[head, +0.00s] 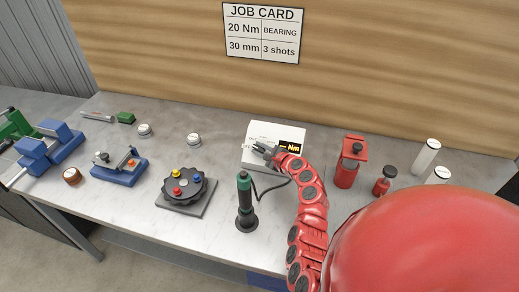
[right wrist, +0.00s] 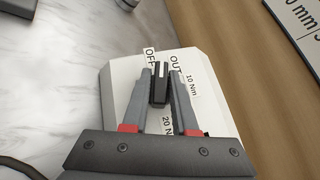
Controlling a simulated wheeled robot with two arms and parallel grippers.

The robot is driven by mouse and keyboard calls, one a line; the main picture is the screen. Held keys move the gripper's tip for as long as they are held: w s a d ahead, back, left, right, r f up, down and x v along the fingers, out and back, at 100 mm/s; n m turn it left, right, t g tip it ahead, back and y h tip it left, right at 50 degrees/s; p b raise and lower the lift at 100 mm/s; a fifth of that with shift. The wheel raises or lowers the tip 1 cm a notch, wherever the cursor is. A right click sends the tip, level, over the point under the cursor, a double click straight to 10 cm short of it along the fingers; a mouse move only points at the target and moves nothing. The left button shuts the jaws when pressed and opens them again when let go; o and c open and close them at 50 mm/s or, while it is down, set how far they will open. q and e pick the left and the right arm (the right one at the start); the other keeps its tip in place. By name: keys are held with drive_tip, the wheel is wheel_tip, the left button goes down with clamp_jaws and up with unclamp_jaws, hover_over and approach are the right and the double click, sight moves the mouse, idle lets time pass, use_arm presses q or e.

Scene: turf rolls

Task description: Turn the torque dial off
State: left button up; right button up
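The torque dial (right wrist: 159,88) is a black bar-shaped knob with a white mark on a white box. In the right wrist view its marked end points up the picture, near the labels OFF and OUT; 10 Nm and 20 Nm are printed farther round. The gripper hides the dial there. My left gripper is not in view.
A black-and-green driver (head: 245,205) stands in front of the box, with a cable. A round black fixture (head: 184,187) with coloured knobs is left of it. A red lantern-like container (head: 349,162) and bottles (head: 426,155) stand to the right. A job card (head: 263,33) hangs behind.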

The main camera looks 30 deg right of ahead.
clamp_jaws()
drive_tip(key=shift+d+r+n+g+y, duration=0.1)
drive_tip(key=shift+r+n+g+y, duration=0.1)
drive_tip(key=shift+n+g+y, duration=0.3)
drive_tip(key=shift+w+n+g+y, duration=0.1)
drive_tip(key=shift+n+g+y, duration=0.3)
drive_tip(key=shift+n, duration=0.5)
drive_tip(key=shift+f+n+g, duration=0.15)
drive_tip(key=shift+n+g, duration=0.15)
